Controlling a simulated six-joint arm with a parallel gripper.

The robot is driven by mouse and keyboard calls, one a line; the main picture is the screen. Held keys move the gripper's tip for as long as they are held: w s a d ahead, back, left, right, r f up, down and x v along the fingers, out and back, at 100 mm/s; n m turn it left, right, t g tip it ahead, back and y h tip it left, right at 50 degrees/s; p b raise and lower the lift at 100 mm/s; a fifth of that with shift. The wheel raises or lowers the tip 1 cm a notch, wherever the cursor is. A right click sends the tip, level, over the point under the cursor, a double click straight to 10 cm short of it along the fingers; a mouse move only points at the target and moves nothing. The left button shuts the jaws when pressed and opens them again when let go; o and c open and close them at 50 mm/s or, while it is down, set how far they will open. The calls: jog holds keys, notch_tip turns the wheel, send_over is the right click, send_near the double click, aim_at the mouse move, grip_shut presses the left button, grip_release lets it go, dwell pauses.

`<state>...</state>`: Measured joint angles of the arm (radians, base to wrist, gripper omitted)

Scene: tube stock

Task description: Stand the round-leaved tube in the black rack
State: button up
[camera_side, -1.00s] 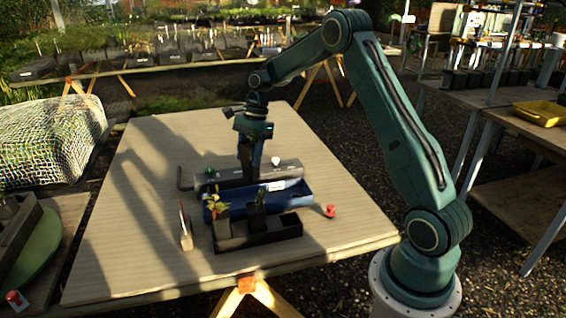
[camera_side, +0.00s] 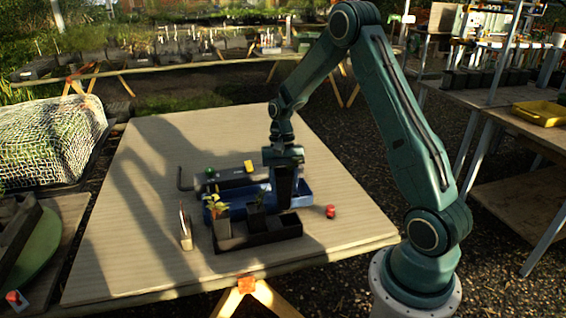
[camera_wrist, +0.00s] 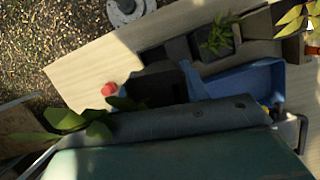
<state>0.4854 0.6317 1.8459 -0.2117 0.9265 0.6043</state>
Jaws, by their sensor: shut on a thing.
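My gripper (camera_side: 284,180) is shut on a dark tube that hangs upright below it, over the right part of the blue tray and behind the black rack (camera_side: 262,240). Green rounded leaves of the held tube (camera_wrist: 66,118) stick out beside my gripper in the wrist view; most of its body is hidden or dark. The rack holds a tube with yellow-red leaves (camera_side: 215,200) at its left end and a tube with narrow green leaves (camera_side: 257,212) in the middle. The rack's right end looks empty. The narrow-leaved tube also shows in the wrist view (camera_wrist: 217,38).
The blue tray (camera_side: 307,190) lies directly behind the rack. A grey bar with a green knob (camera_side: 210,173) and a yellow piece (camera_side: 249,166) is behind that. A red knob (camera_side: 330,211) stands right of the rack, a labelled block (camera_side: 186,241) left.

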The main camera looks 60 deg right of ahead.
aim_at(287, 168)
jog(key=shift+s+a+f+n, duration=0.1)
jog(key=shift+s+f+n, duration=0.1)
jog(key=shift+s+n, duration=0.35)
jog(key=shift+s+f+n, duration=0.2)
jog(key=shift+s+n, duration=0.15)
jog(key=shift+s, duration=0.25)
jog(key=shift+f, duration=0.25)
jog(key=shift+f, duration=3.35)
jog(key=shift+f, duration=0.45)
jog(key=o, duration=1.1)
jog(key=shift+o, duration=0.2)
jog(key=shift+r, duration=0.1)
jog(key=v, duration=1.3)
jog(key=shift+w+a+r, duration=0.1)
jog(key=shift+w+r, duration=0.2)
jog(key=shift+w, duration=0.05)
